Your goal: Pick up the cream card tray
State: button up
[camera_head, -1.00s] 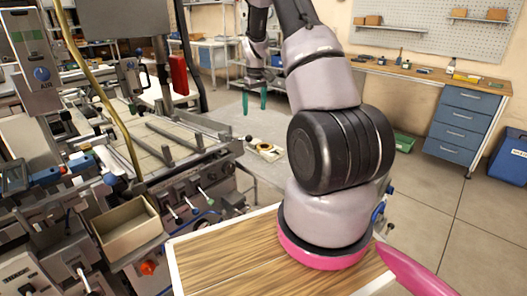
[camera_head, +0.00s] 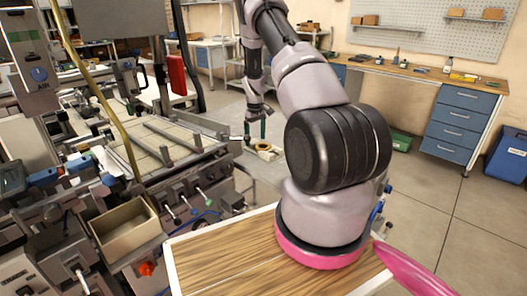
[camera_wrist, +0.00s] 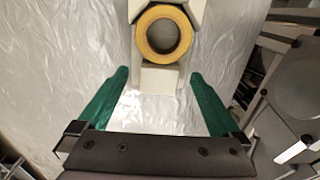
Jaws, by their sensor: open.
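The cream card tray (camera_wrist: 160,80) lies at the top middle of the wrist view, and its far end runs out of frame. A yellow tape reel (camera_wrist: 141,38) rests on it. In the head view the reel and tray are small and partly covered by my gripper (camera_head: 256,130). My gripper is open; in the wrist view its green fingers (camera_wrist: 159,76) point toward the tray's near end, one on each side, with gaps between. Nothing is held.
A pale, shiny sheet-like surface (camera_wrist: 60,60) lies around the tray. Machinery (camera_wrist: 295,95) stands close on the right in the wrist view. In the head view a machine with rails (camera_head: 165,150) stands left of my gripper, and an open cardboard-coloured box (camera_head: 125,230) is at lower left.

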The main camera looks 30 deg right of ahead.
notch_tip(320, 180, down, 2)
jog(key=shift+f, duration=0.15)
grip_shut()
